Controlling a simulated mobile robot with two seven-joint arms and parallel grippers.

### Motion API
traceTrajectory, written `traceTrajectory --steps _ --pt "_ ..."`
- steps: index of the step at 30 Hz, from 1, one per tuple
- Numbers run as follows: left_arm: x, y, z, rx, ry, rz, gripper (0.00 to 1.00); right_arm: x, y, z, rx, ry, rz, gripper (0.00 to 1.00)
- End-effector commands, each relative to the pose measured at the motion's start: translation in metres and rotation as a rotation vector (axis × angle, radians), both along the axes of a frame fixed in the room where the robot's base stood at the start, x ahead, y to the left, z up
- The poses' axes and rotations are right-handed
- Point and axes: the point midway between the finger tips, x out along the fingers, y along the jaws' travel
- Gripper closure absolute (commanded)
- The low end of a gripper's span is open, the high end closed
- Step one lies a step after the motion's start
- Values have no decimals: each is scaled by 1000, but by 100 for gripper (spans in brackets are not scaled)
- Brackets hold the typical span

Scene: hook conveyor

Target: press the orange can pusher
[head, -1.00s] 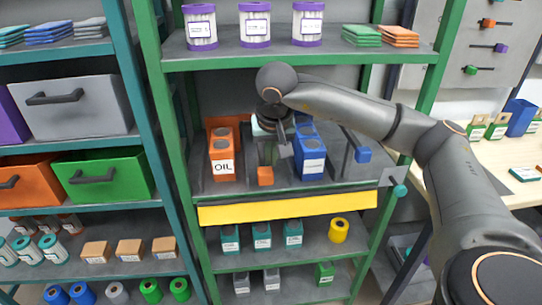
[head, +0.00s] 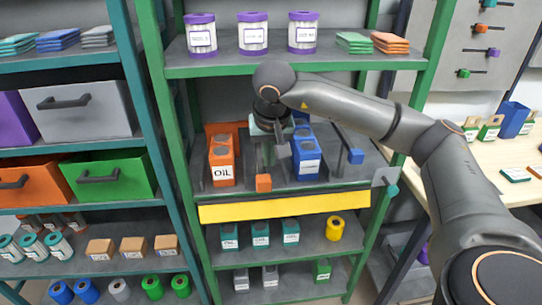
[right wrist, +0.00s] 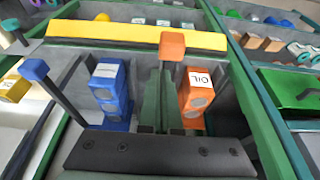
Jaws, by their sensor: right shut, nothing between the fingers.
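The orange can pusher shows as an orange block-shaped knob (head: 263,183) at the front of the middle shelf, between the orange cans marked OIL (head: 222,163) and the blue cans (head: 306,160). The knob also shows in the right wrist view (right wrist: 172,46). My right gripper (head: 266,160) is shut and empty, in the lane between the two can rows. In the right wrist view its fingers (right wrist: 165,80) point at the orange knob and end close to it; I cannot tell whether they touch. The pusher's rod is largely hidden by the fingers. My left gripper is out of view.
A blue knob (head: 355,156) on a dark rod stands right of the blue cans. A yellow strip (head: 285,206) runs along the shelf front. The shelf above holds purple-lidded jars (head: 253,33). Green posts (head: 178,150) flank the shelf.

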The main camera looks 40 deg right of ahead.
Motion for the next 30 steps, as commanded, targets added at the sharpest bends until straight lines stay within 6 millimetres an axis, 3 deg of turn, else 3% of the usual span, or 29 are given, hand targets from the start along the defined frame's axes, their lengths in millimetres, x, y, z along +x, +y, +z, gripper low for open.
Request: traceTrajectory --steps 1,6,12,30 --pt "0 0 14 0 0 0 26 -1 3 17 1 -2 1 100" --pt "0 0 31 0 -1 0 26 -6 12 44 1 -4 1 100" --pt "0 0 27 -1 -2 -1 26 -12 15 60 1 -4 -2 100" --pt "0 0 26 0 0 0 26 -14 16 63 0 -1 -3 100"
